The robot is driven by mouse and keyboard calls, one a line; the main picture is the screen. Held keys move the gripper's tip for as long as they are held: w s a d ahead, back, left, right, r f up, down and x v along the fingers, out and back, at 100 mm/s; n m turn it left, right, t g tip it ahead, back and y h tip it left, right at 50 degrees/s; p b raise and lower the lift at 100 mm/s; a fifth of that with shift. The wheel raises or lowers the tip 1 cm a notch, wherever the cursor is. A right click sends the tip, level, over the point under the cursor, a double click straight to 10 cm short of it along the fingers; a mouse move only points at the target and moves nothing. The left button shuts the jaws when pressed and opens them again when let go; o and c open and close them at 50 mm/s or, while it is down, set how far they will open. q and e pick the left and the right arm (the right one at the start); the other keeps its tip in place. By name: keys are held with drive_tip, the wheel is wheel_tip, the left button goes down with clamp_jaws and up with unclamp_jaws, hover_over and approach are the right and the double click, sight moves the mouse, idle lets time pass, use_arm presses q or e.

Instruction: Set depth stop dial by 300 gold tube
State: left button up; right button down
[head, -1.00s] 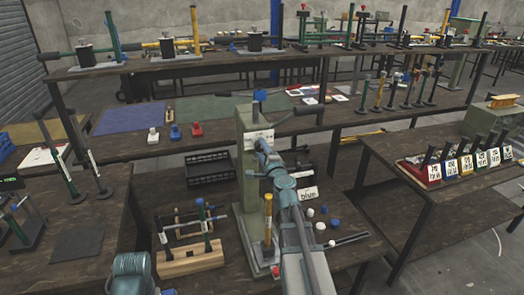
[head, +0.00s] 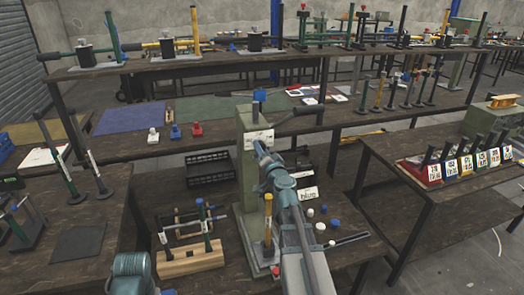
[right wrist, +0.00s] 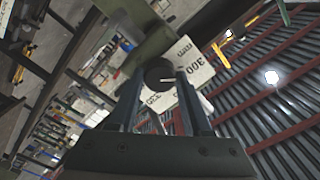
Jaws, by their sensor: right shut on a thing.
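The grey-green press (head: 252,185) stands on the near bench, with a white scale plate (head: 262,136) on its upper front. My right gripper (head: 259,146) is at that plate. In the right wrist view my right gripper (right wrist: 161,75) is shut on the round black depth stop dial (right wrist: 157,75), one finger on each side. A pale pointer line on the dial points right. The scale plate (right wrist: 198,72) behind it reads 300 at upper right; other numbers are partly hidden. My left gripper is out of view.
A wooden rack (head: 190,262) with dark green-handled tools stands left of the press. A black crate (head: 208,167) is behind. Labelled blocks (head: 465,165) line the right bench.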

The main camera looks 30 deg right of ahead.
drive_tip(key=shift+s+a+n, duration=0.1)
drive_tip(key=shift+n, duration=0.7)
drive_tip(key=shift+c, duration=1.7)
unclamp_jaws()
